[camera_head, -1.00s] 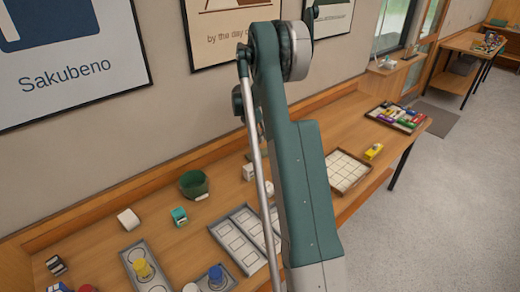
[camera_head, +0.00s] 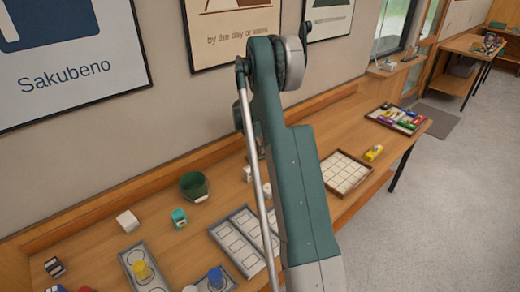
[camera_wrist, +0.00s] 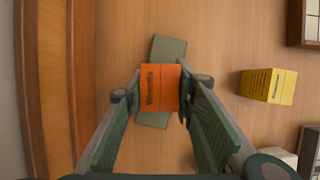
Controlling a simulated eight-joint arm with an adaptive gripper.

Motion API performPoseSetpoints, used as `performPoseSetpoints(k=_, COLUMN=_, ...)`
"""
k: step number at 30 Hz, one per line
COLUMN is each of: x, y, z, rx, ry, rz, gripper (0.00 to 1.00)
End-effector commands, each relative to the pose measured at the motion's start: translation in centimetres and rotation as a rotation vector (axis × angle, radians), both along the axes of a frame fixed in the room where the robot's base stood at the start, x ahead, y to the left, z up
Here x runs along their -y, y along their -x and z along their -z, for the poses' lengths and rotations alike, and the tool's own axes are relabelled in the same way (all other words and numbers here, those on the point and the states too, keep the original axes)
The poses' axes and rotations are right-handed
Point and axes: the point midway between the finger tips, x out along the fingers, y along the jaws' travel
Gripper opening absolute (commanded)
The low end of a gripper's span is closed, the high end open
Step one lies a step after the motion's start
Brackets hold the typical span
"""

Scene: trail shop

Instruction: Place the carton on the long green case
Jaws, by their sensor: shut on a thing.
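My gripper (camera_wrist: 160,92) is shut on an orange carton (camera_wrist: 160,88) with dark lettering, seen in the wrist view. The long green case (camera_wrist: 168,48) lies on the wooden table behind and beneath the carton in that view. The case's two ends show beyond the carton, and its middle is hidden. I cannot tell whether the carton touches the case or is held above it. In the head view my arm hides the gripper, the carton and the case.
A yellow carton (camera_wrist: 268,85) lies to the right of the case; it also shows in the head view (camera_head: 373,153). A gridded tray (camera_head: 345,173) is near it. A green bowl (camera_head: 194,186), a teal box (camera_head: 179,218) and a white box (camera_head: 127,221) stand further left.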

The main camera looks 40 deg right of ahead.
Motion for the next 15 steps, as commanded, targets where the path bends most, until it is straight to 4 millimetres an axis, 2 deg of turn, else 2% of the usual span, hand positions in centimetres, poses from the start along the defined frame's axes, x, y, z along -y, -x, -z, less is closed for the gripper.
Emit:
performPoseSetpoints(k=4, x=-0.02, y=0.04, z=1.16, rx=0.000, ry=0.000, rz=0.000, gripper=0.10)
performPoseSetpoints(k=15, x=-0.02, y=0.04, z=1.37, rx=0.000, ry=0.000, rz=0.000, gripper=0.10)
